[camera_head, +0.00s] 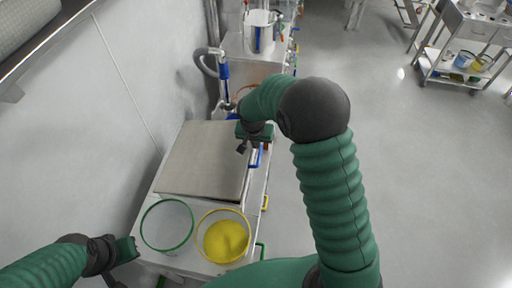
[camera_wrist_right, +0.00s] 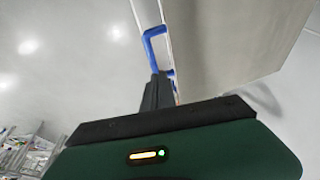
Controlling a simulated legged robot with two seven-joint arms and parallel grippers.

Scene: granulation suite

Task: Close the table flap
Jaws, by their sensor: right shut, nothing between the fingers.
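The table flap (camera_head: 203,160) is a flat beige-grey panel on the bench beside the left wall in the head view. Its near edge looks raised above the bench top, and its underside is hidden. My right gripper (camera_head: 242,149) is at the panel's right edge, near its far corner, shut and empty. In the right wrist view, its dark fingers (camera_wrist_right: 157,92) are together close to a blue handle (camera_wrist_right: 152,45), with the panel (camera_wrist_right: 225,45) at the right. Contact cannot be told. My left gripper (camera_head: 120,280) is low at the left, partly cut off by the frame.
A green-rimmed container (camera_head: 167,225) and a yellow-rimmed one with yellow powder (camera_head: 224,240) stand in front of the panel. A trolley (camera_head: 466,40) is at the far right. The floor on the right is clear.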

